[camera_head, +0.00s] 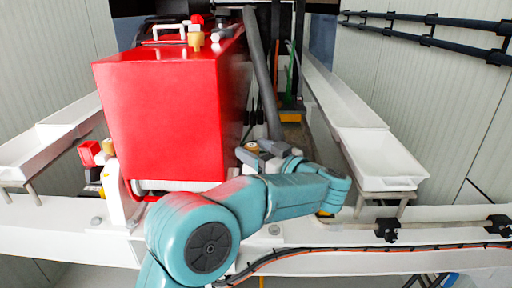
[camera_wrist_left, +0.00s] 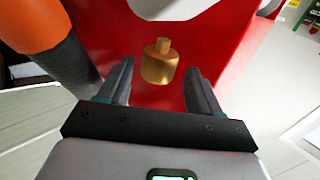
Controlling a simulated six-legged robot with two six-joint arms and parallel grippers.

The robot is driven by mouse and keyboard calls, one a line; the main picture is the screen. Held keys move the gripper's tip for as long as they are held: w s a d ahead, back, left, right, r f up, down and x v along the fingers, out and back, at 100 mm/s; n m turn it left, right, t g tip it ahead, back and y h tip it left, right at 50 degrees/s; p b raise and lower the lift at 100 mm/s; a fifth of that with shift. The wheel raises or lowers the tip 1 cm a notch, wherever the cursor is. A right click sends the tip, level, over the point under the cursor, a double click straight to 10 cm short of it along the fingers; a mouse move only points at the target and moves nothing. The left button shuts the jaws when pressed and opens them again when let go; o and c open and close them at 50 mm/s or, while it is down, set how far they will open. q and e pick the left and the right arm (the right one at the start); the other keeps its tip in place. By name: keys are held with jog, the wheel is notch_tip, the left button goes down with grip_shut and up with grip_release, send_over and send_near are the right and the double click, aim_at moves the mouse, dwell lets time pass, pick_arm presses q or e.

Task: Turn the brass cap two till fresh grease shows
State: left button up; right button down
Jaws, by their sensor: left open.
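A brass cap (camera_wrist_left: 159,66) with a narrower stub on top shows in the left wrist view, against a red surface. My left gripper (camera_wrist_left: 160,74) is open, with one finger on each side of the cap in the picture and gaps between. I cannot tell how far beyond the fingertips the cap lies. In the head view my left gripper (camera_head: 262,157) is at the lower right of the red housing, by a small brass cap (camera_head: 251,147) that it partly hides. No grease is visible on the cap. My right gripper is not in view.
The large red housing (camera_head: 165,115) stands left of my gripper. Other brass fittings sit on its top (camera_head: 195,41) and at its lower left (camera_head: 108,147). A grey pipe (camera_head: 261,75) runs behind. White trays (camera_head: 380,155) flank the right side. A white beam (camera_head: 340,235) crosses the front.

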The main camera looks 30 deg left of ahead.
pick_arm(q)
jog(key=shift+w+a+f, duration=0.15)
jog(key=shift+w+a, duration=0.05)
jog(key=shift+w, duration=0.05)
jog(key=shift+s, duration=0.15)
jog(key=c, duration=0.8)
jog(key=shift+c, duration=1.2)
jog(key=shift+m+t, duration=0.3)
jog(key=shift+t, duration=0.2)
